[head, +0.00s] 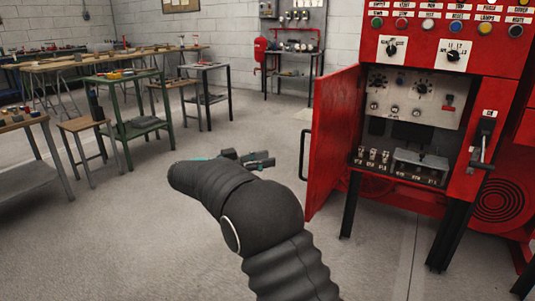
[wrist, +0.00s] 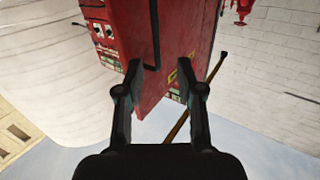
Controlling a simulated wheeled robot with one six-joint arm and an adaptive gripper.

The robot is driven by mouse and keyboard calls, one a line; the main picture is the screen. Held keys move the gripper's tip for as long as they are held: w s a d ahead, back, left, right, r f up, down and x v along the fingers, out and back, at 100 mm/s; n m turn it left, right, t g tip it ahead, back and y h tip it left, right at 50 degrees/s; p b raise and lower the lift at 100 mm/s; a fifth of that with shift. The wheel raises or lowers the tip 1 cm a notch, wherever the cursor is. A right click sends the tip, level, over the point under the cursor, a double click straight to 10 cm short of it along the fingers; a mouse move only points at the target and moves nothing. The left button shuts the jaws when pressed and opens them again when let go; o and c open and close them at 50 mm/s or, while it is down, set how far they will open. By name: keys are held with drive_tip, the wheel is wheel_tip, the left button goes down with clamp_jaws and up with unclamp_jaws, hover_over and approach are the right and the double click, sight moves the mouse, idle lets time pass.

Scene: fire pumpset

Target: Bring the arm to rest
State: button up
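My arm (head: 265,215) rises from the bottom of the head view and bends to the left in front of the red cabinet. My gripper (head: 268,159) shows small beyond the arm, left of the open cabinet door (head: 331,145). In the wrist view my gripper (wrist: 167,85) has its two fingers spread apart, with nothing between them. The red door (wrist: 150,45) shows behind the fingers, with its dark handle (wrist: 154,45). I cannot tell the exact distance from fingers to door.
The red control cabinet (head: 420,35) stands at right on black legs, with switches and a lever (head: 483,140). A green-legged table (head: 120,80), a grey table (head: 205,67) and other workbenches stand at left. A red fire unit (head: 260,48) is at the back wall. The middle floor is clear.

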drive_tip(key=w+a+f+n+t+y, duration=0.5)
drive_tip(key=w+a+t+y, duration=0.2)
drive_tip(key=w+a+y, duration=0.2)
drive_tip(key=s+a+f+n+g+y, duration=0.25)
drive_tip(key=s+a+n+y, duration=0.25)
drive_tip(key=a+n+y, duration=0.45)
drive_tip(key=s+d+f+g+y, duration=0.1)
drive_tip(key=s+d+g, duration=0.3)
drive_tip(key=s+d, duration=0.65)
drive_tip(key=s+d+f+g+y, duration=0.15)
drive_tip(key=s+d+g, duration=0.25)
drive_tip(key=s+d, duration=0.7)
drive_tip(key=s+d+r+m+h, duration=0.1)
drive_tip(key=s+d+r+h, duration=0.2)
drive_tip(key=s+d, duration=1.5)
drive_tip(key=s+h, duration=0.2)
drive_tip(key=s, duration=0.2)
drive_tip(key=shift+d+r+m+t, duration=0.15)
drive_tip(key=shift+r+m+t, duration=0.05)
drive_tip(key=shift+m+t, duration=0.15)
